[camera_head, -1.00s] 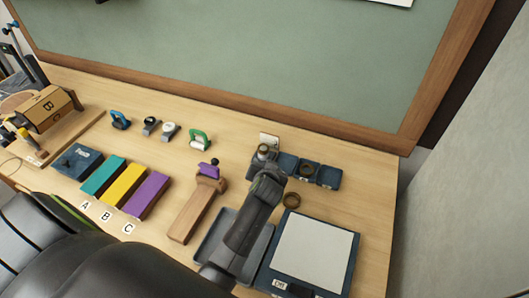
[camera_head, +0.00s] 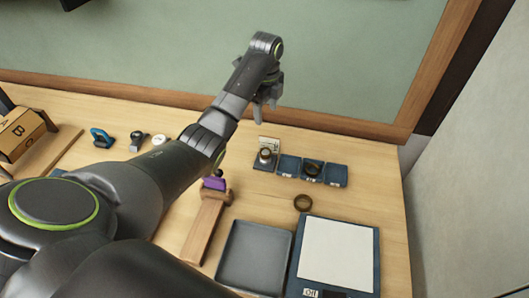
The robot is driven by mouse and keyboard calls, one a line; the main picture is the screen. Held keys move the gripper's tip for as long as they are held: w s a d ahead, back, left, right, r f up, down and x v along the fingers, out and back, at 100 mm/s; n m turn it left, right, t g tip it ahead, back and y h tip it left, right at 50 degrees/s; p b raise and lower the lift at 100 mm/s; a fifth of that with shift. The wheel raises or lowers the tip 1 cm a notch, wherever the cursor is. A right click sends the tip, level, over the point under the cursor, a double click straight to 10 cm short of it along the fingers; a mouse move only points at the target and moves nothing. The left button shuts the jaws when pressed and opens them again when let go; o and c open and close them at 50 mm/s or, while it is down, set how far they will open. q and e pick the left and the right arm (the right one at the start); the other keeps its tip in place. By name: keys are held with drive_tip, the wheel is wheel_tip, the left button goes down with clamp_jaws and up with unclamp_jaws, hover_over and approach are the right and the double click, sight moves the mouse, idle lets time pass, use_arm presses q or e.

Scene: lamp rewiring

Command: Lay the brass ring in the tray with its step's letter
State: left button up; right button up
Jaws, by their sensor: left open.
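A dark brass ring (camera_head: 303,202) lies on the table in front of the small blue trays. Three small blue trays stand in a row: a left one (camera_head: 288,165), a middle one (camera_head: 312,179) and a right one (camera_head: 336,174). A dark ring-like piece (camera_head: 312,168) sits in the middle tray; the left and right ones look empty. Their letters are too small to read. My left gripper (camera_head: 262,112) is open and empty, fingers down, above the table's back edge and left of the trays. My right gripper is out of view.
A small stand (camera_head: 265,158) with a round metal piece and a card is left of the trays. A grey tray (camera_head: 253,258), a white-topped blue board (camera_head: 338,255) and a wooden tool (camera_head: 206,225) are nearer. A board frame bounds the back.

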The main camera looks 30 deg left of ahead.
use_arm(q)
drive_tip(key=b, duration=1)
hover_over(265, 152)
drive_tip(key=f, duration=0.9)
drive_tip(key=shift+w+d+f, duration=0.15)
drive_tip(key=shift+w+f, duration=0.05)
drive_tip(key=shift+f, duration=0.4)
drive_tip(key=shift+f+p, duration=0.45)
drive_tip(key=shift+f, duration=0.4)
drive_tip(key=shift+f+p, duration=0.3)
drive_tip(key=shift+f, duration=0.1)
wheel_tip(265, 152, down, 4)
drive_tip(key=shift+s+r+p, duration=0.15)
drive_tip(key=shift+r+p, duration=0.05)
drive_tip(key=shift+p, duration=0.35)
drive_tip(key=shift+f, duration=0.35)
